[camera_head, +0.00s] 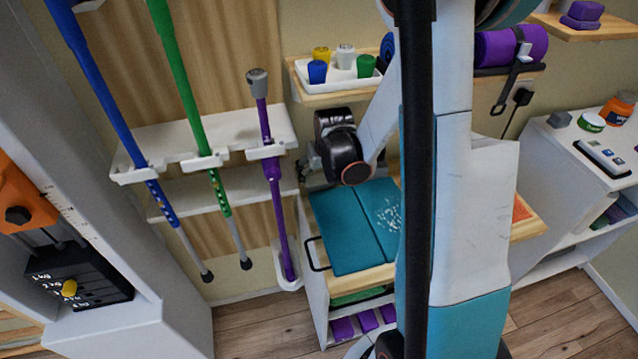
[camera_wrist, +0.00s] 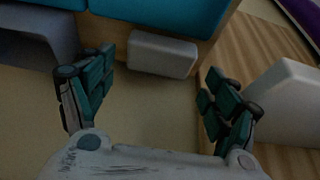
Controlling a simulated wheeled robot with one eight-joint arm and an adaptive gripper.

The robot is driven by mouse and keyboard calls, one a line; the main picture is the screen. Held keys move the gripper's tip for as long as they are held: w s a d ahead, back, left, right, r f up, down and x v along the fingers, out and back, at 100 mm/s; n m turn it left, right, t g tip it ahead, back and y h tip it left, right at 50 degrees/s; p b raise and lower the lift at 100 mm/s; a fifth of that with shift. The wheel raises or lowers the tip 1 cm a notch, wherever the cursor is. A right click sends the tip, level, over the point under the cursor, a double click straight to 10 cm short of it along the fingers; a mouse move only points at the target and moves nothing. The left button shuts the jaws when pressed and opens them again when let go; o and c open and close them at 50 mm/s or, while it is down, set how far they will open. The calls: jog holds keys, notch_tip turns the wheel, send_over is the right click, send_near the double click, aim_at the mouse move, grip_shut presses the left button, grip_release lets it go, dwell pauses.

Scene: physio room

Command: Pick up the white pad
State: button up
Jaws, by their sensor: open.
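My gripper (camera_wrist: 158,95) is open and empty, its two dark teal fingers spread wide in the wrist view. A pale grey-white block (camera_wrist: 162,54), which may be the white pad, shows beyond and between the fingertips. It lies against the wooden edge below a teal surface, apart from both fingers. In the head view my gripper (camera_head: 310,167) is small and partly hidden by my wrist, above the back left of a cart with teal mats (camera_head: 345,230). I cannot make out the white pad in the head view.
A white rack holding a blue, a green and a purple pole (camera_head: 272,170) stands left of the cart. A shelf with a white tray (camera_head: 338,77) of coloured weights is above. A white piece (camera_wrist: 285,105) stands beside the right finger. My arm hides the cart's right part.

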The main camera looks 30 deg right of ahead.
aim_at(319, 178)
jog(key=b+x, duration=0.1)
jog(key=x, duration=0.3)
jog(key=shift+r, duration=0.1)
jog(key=c, duration=0.7)
jog(key=shift+c, duration=0.2)
jog(key=shift+r, duration=0.15)
